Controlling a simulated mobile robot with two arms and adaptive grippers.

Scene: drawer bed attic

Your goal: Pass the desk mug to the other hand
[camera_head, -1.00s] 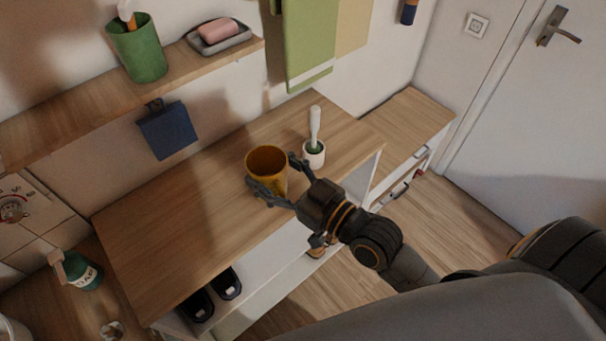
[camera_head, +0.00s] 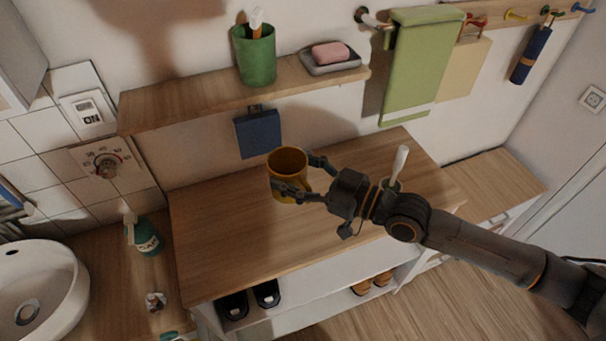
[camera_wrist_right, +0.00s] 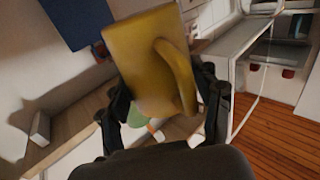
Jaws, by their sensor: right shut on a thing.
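The yellow mug (camera_head: 287,160) is held upright over the wooden desk top (camera_head: 225,230) in the head view, its mouth facing up. My right gripper (camera_head: 302,177) is shut on it from the right, with one finger on the near side and one on the far side. In the right wrist view the mug (camera_wrist_right: 140,65) fills the upper middle between the fingers (camera_wrist_right: 165,110), its handle facing the camera. The mug seems raised above the desk top. My left gripper is in neither view.
A shelf (camera_head: 190,100) above the desk holds a green cup (camera_head: 255,58) and a soap dish (camera_head: 331,68). A white-handled brush (camera_head: 399,163) stands behind my right arm. A sink (camera_head: 38,290) and soap bottle (camera_head: 146,238) are at left. The desk's left part is clear.

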